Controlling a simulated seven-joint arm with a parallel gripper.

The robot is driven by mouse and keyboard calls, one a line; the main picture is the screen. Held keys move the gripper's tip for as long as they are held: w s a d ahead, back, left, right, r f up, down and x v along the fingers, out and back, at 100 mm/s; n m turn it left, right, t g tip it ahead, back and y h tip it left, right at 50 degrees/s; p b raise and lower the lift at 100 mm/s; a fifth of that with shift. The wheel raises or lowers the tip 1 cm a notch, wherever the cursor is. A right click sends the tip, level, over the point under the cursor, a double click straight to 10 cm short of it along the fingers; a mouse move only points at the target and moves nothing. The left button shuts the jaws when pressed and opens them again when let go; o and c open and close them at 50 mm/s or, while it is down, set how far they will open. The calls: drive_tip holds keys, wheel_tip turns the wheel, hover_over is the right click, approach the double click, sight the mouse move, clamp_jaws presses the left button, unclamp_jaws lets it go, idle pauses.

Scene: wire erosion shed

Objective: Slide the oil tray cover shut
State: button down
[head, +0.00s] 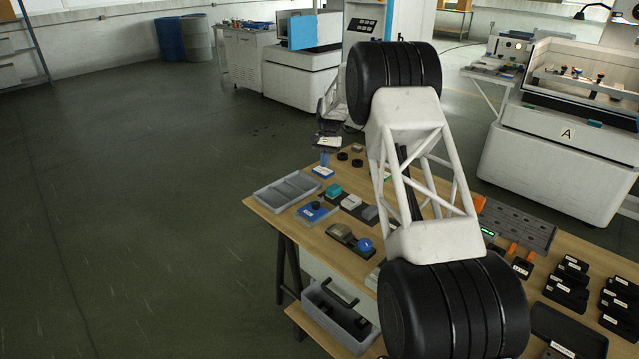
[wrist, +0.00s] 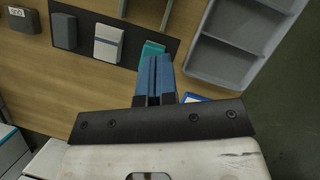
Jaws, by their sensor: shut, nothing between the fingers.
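My gripper (head: 325,160) is near the back left of the workbench in the head view. Its two blue fingers (wrist: 155,80) show in the wrist view, pressed together with nothing between them, above the wooden top. A shallow grey tray with dividers (head: 268,202) lies at the bench's left corner; it also shows at the upper right of the wrist view (wrist: 215,62). The fingers are apart from it. I cannot tell for sure which thing is the oil tray, and I cannot pick out its cover. My arm hides part of the bench.
A teal block (head: 333,190), a white block (head: 351,202) and a grey block (head: 370,212) stand in a row. A blue-edged card (wrist: 192,98) is beside the fingers. A dark panel (head: 520,226) and several black items are at the right. Open floor is left.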

drive_tip(key=shift+w, duration=0.1)
idle(0.3)
approach(313, 209)
drive_tip(key=w+f, duration=0.1)
drive_tip(key=w+d+f, duration=0.1)
drive_tip(key=f, duration=0.1)
drive_tip(key=w+d+f, duration=0.1)
drive_tip(key=w+f, duration=0.1)
drive_tip(key=shift+w+f, duration=0.1)
drive_tip(key=shift+f, duration=0.05)
drive_tip(key=s, duration=0.2)
drive_tip(key=shift+s+a, duration=0.3)
drive_tip(key=shift+a, duration=0.05)
drive_tip(key=shift+s+a, duration=0.2)
drive_tip(key=shift+s, duration=0.4)
drive_tip(key=shift+s+a, duration=0.75)
